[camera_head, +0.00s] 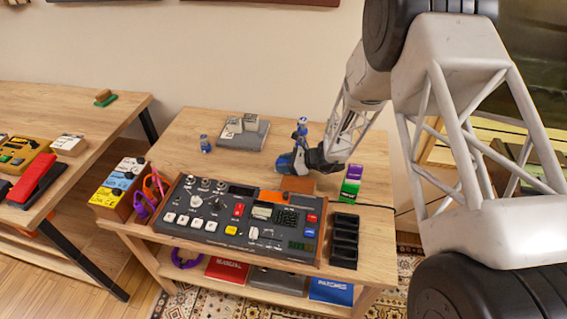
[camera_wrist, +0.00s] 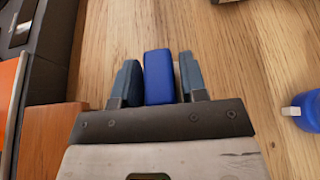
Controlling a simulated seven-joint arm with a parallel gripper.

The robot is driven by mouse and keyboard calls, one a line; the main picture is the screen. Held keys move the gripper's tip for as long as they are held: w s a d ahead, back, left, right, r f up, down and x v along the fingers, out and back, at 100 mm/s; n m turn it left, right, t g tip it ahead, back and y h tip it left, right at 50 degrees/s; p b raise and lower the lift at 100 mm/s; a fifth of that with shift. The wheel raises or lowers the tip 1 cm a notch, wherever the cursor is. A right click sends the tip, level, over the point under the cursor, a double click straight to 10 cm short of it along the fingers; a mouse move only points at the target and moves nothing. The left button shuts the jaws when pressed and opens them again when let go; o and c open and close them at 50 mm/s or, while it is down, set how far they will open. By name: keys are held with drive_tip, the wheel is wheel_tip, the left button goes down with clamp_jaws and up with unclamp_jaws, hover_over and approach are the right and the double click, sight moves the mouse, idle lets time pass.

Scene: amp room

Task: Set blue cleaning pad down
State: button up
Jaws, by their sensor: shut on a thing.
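The blue cleaning pad (camera_wrist: 159,77) is a bright blue block held between the two darker blue-grey fingers of my gripper (camera_wrist: 159,82) in the wrist view. My gripper (camera_head: 286,163) is shut on it, pointing left over the wooden table (camera_head: 190,118), behind the control console. In the head view the pad is hard to tell from the blue fingers. Bare wood shows around the pad in the wrist view. I cannot tell whether the pad touches the tabletop.
The control console (camera_head: 240,219) lies in front of my gripper, with a brown block (camera_head: 298,185) beside it. A blue bottle-like item (camera_head: 302,127) stands behind, another (camera_head: 205,144) farther left. A grey device (camera_head: 243,132) sits at the back. A black tray (camera_head: 344,240) and coloured boxes (camera_head: 351,180) are right.

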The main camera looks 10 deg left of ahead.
drive_tip(key=o, duration=1)
drive_tip(key=shift+d, duration=0.15)
drive_tip(key=shift+v, duration=0.95)
drive_tip(key=shift+d+r, duration=0.25)
drive_tip(key=shift+d, duration=0.3)
wheel_tip(320, 180, up, 7)
drive_tip(key=shift+a, duration=0.15)
